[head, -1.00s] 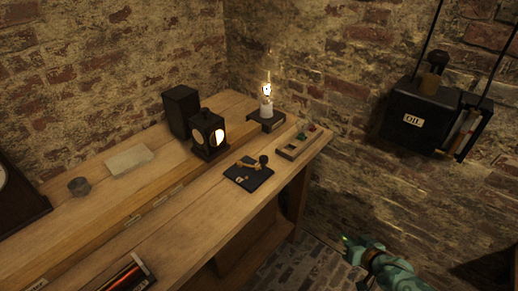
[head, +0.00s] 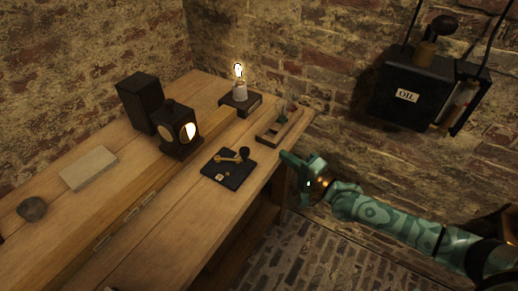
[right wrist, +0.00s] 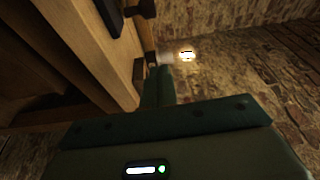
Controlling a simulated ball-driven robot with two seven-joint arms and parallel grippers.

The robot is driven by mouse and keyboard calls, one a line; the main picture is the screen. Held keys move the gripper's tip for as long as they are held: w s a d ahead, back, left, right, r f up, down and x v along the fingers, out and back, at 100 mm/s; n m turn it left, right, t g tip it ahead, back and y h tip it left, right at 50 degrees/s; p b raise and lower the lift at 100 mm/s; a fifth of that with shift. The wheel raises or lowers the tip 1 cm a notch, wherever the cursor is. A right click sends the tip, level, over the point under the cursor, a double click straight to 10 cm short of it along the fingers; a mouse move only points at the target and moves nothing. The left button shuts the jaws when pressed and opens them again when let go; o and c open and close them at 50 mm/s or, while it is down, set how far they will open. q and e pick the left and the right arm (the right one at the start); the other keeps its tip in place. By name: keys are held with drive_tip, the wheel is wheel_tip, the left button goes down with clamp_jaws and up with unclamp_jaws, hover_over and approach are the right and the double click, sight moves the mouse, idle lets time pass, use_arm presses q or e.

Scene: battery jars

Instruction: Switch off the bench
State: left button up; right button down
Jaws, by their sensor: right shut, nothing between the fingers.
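The wooden bench (head: 182,202) runs along the left wall. A black switch base with a brass lever and dark knob (head: 229,167) lies on it near the front edge; the lever lies low across the base. A lit bulb (head: 239,70) on a white holder stands on a dark block at the back corner; its glow also shows in the right wrist view (right wrist: 187,55). My right gripper (head: 284,166) is shut and empty, beside the bench's right front edge, right of the switch and apart from it. In the right wrist view its fingers (right wrist: 158,84) point along the bench edge. My left gripper is out of view.
A shallow wooden tray (head: 280,124) with small items sits at the bench's right end. A black lantern (head: 179,130), a dark box (head: 138,103), a pale slab (head: 88,168) and a small round pot (head: 32,208) stand further left. A black OIL box (head: 407,96) hangs on the wall.

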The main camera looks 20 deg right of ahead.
drive_tip(key=b+x, duration=0.1)
drive_tip(key=x, duration=0.4)
drive_tip(key=b+x, duration=0.2)
drive_tip(key=x, duration=0.3)
drive_tip(key=shift+f, duration=0.25)
drive_tip(key=s+a, duration=0.1)
drive_tip(key=s+a+p, duration=0.1)
drive_tip(key=shift+s+a+r, duration=0.2)
drive_tip(key=shift+s+r, duration=0.05)
drive_tip(key=shift+s+a+f, duration=0.15)
drive_tip(key=shift+a, duration=0.05)
